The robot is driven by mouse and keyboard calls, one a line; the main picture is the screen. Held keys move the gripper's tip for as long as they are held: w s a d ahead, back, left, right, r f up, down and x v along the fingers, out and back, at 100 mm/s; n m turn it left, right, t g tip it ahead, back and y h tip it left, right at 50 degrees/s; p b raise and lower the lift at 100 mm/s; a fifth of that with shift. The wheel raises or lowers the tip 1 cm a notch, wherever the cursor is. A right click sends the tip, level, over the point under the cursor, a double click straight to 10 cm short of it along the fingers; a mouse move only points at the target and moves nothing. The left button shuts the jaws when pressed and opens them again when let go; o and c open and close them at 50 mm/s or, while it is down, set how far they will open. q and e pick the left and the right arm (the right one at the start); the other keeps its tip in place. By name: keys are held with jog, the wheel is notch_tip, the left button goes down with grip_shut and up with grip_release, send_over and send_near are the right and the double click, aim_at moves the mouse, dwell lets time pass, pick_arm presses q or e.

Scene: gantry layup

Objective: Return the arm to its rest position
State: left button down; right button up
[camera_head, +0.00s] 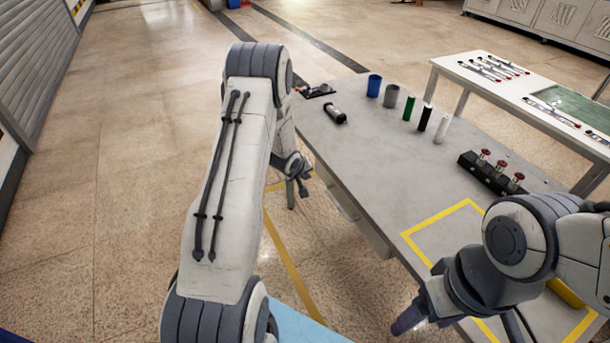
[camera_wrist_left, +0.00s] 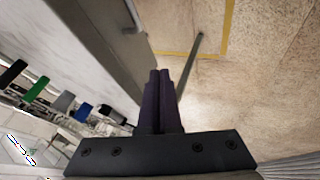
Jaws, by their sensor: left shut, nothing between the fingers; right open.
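My left arm rises through the middle of the head view, and its gripper (camera_head: 297,188) hangs past the left edge of the grey workbench (camera_head: 370,165). In the left wrist view the left gripper (camera_wrist_left: 160,75) has its two dark fingers together with nothing between them. The bench side and the floor show beyond them. My right arm comes in at the lower right of the head view.
A white table (camera_head: 505,95) stands behind. Open floor (camera_head: 120,190) lies left.

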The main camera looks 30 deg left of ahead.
pick_arm(q)
jog(key=s+d+r+m+g, duration=0.1)
jog(key=s+d+r+m, duration=0.3)
jog(key=d, duration=0.3)
jog(key=s+d+r+m+g, duration=0.1)
jog(key=s+d+r+m, duration=0.1)
jog(key=s+d+r, duration=0.4)
jog(key=s+d+r+m+g, duration=0.1)
jog(key=s+d+r+m, duration=0.1)
jog(key=d+r, duration=0.55)
jog(key=s+d+r+m+g, duration=0.1)
jog(key=s+d+m, duration=0.2)
jog(key=s, duration=0.5)
jog(key=s+d+r+m+g+h, duration=0.1)
jog(key=s+d+r+m+g, duration=0.1)
jog(key=s, duration=0.7)
jog(key=s+d+r+m+g, duration=0.1)
jog(key=s+d+m, duration=0.3)
jog(key=s, duration=0.4)
jog(key=shift+s+d+r+h, duration=0.2)
jog(key=shift+r+h, duration=0.1)
jog(key=shift+r, duration=0.2)
